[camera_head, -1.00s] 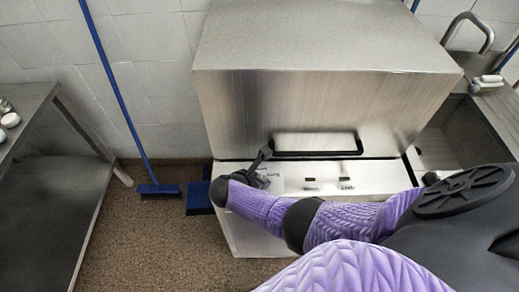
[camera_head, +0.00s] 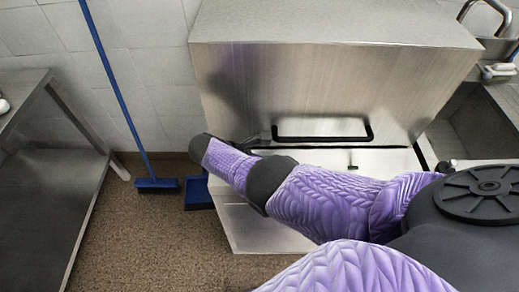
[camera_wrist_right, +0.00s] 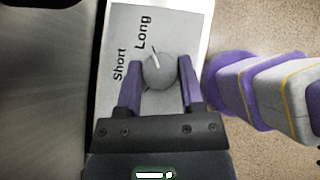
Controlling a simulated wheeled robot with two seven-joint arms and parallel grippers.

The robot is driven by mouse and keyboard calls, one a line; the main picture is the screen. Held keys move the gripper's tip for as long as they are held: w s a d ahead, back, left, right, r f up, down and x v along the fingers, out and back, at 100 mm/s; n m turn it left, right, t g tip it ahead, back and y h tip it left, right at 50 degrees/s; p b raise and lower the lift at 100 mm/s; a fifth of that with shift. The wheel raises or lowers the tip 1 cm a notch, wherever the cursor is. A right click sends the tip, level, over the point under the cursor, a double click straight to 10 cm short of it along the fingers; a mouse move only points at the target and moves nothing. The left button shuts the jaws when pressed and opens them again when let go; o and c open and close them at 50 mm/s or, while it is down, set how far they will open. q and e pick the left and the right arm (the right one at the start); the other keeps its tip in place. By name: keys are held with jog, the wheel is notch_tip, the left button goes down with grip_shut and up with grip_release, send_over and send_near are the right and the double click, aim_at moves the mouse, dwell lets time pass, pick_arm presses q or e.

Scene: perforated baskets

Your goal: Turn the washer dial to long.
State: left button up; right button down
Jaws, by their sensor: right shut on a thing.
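The washer (camera_head: 330,90) is a steel hood-type machine with a black bar handle (camera_head: 322,138) on its front. In the right wrist view, the round grey dial (camera_wrist_right: 158,72) sits on a pale panel (camera_wrist_right: 185,25) printed "Short" and "Long". My right gripper (camera_wrist_right: 160,64) is shut on the dial, one purple finger on each side. In the head view, my right forearm hides the dial and most of the gripper. My left gripper is not in view.
A steel table (camera_head: 45,165) stands at the left. A blue broom (camera_head: 157,185) and a blue dustpan (camera_head: 198,193) are beside the washer. A sink (camera_head: 470,125) with a tap is at the right.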

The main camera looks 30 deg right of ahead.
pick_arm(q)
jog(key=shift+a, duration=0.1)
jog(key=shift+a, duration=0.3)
pick_arm(e)
jog(key=shift+c, duration=1.1)
grip_release()
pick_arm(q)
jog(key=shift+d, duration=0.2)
